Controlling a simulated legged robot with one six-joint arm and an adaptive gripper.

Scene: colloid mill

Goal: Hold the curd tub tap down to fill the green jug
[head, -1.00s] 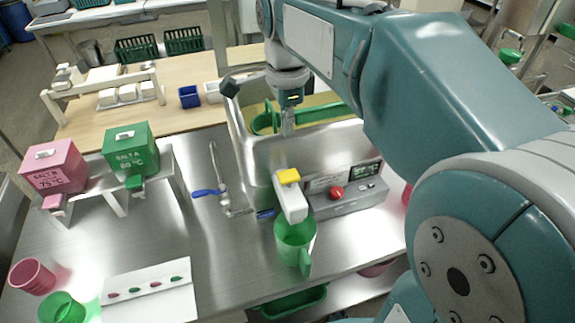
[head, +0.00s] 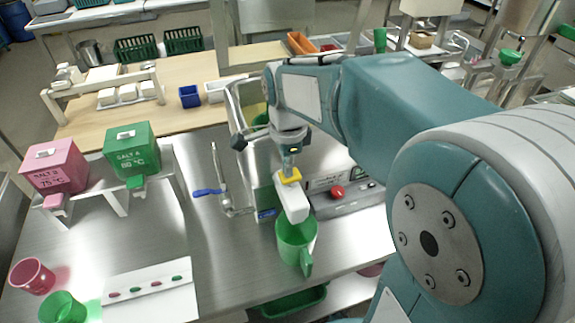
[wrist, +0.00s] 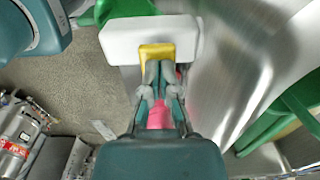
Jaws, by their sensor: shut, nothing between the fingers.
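The steel curd tub (head: 238,120) stands at the bench's middle, partly hidden by my arm. Its white tap (head: 292,203) juts from the front and carries a yellow pad (head: 290,177) on top. My gripper (head: 289,171) is shut and empty, pointing down with its fingertips at the yellow pad. In the wrist view the fingertips (wrist: 163,64) overlap the yellow pad (wrist: 157,52) on the white tap (wrist: 120,42) and seem to touch it. The green jug (head: 290,257) stands upright under the tap, its handle to the front. Its contents cannot be made out.
A control box with a red button (head: 337,192) sits right of the tap. A blue-handled lever (head: 207,192) is on the left. Pink (head: 54,168) and green (head: 132,155) salt boxes stand on a rack further left. A white card (head: 150,288) lies at front left.

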